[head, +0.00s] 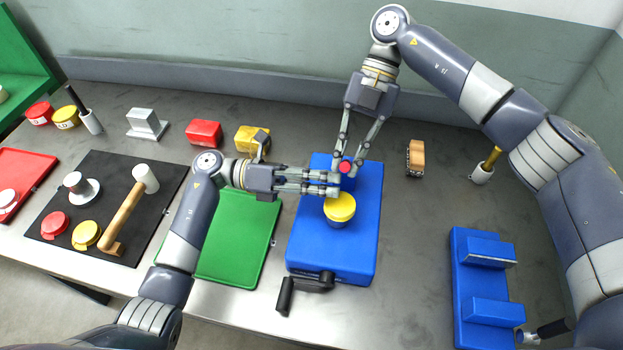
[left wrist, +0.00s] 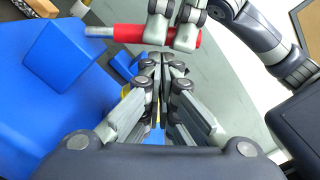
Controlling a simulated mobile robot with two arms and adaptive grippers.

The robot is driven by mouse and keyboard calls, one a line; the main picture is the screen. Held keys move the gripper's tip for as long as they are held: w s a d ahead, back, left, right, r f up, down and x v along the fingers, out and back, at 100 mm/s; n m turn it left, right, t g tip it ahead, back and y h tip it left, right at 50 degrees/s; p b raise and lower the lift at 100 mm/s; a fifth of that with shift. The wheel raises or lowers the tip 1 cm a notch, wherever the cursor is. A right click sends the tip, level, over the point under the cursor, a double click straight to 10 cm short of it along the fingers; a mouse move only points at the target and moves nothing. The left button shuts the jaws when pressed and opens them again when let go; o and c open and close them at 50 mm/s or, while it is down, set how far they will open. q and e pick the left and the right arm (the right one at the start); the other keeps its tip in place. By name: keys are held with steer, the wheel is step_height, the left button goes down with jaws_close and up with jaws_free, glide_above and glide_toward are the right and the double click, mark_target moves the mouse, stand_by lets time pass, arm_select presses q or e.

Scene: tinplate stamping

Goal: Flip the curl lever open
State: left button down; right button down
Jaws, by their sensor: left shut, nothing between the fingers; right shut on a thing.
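A blue machine (head: 350,250) stands in the middle of the table, with a yellow round cap (head: 340,206) on top. Its lever has a red grip (head: 346,168) and a grey rod, seen side-on in the left wrist view (left wrist: 130,37). My right gripper (head: 346,172) is shut on the red grip at the far part of the machine; its fingers cross the grip in the left wrist view (left wrist: 174,35). My left gripper (head: 336,185) is shut and empty, its tips just above and behind the yellow cap, close to the right fingers. The left fingers partly hide the lever's base.
A black crank (head: 305,285) sticks out at the machine's front. A green mat (head: 240,240) lies left under my left arm. A black mat (head: 60,200) holds a mallet (head: 125,215) and lids. A blue fixture (head: 470,290) stands right. Table between machine and fixture is clear.

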stand_by(0.3)
arm_select(q)
steer(key=shift+w+d+r+n, duration=0.15)
steer(key=shift+w+r+n, duration=0.3)
steer(key=shift+r, duration=0.25)
arm_select(e)
steer(key=shift+a, duration=0.1)
steer(key=c, duration=1.5)
jaws_free()
steer(key=shift+c, duration=0.2)
arm_select(q)
steer(key=shift+w, duration=0.15)
